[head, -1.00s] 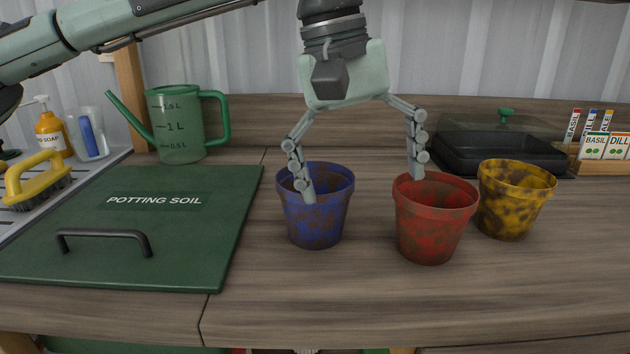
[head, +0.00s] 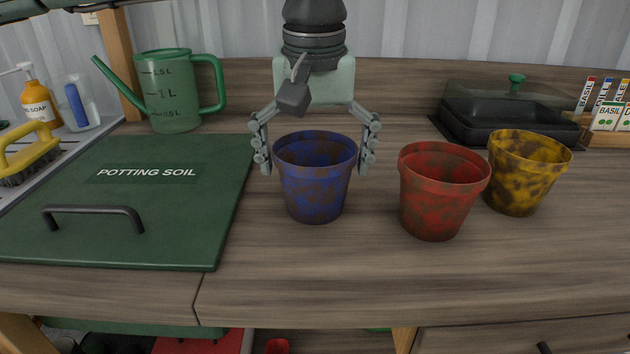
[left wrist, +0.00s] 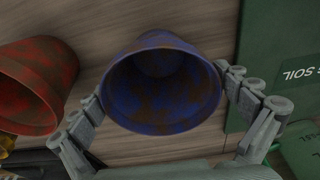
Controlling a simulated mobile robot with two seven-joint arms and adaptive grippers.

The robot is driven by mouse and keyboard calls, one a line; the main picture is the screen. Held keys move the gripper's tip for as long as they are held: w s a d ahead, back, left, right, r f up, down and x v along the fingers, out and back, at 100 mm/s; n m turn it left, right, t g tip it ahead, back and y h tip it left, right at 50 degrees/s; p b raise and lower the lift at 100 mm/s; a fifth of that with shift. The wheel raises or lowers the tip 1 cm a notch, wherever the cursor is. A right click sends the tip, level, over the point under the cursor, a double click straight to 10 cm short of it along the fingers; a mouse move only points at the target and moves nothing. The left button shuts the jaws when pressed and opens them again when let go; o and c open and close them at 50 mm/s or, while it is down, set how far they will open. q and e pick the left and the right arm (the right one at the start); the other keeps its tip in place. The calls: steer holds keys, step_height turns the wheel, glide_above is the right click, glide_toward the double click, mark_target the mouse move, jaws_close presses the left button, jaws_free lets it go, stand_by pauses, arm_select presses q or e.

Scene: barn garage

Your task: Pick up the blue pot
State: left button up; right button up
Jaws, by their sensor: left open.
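The blue pot (head: 316,185), mottled with brown, stands upright on the wooden bench in the head view. My left gripper (head: 315,166) is open, with one finger on each side of the pot near its rim. In the left wrist view the blue pot (left wrist: 163,88) shows its empty inside, and the open fingers of my left gripper (left wrist: 160,92) lie to its left and right. I cannot tell whether the fingers touch it. My right gripper is not in view.
A red pot (head: 440,195) stands close to the right, with a yellow pot (head: 525,175) beyond it. The green potting soil lid (head: 130,235) lies left. A green watering can (head: 170,95) and a black covered tray (head: 505,120) stand behind.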

arm_select(q)
steer(key=c, duration=0.6)
steer(key=shift+c, duration=0.2)
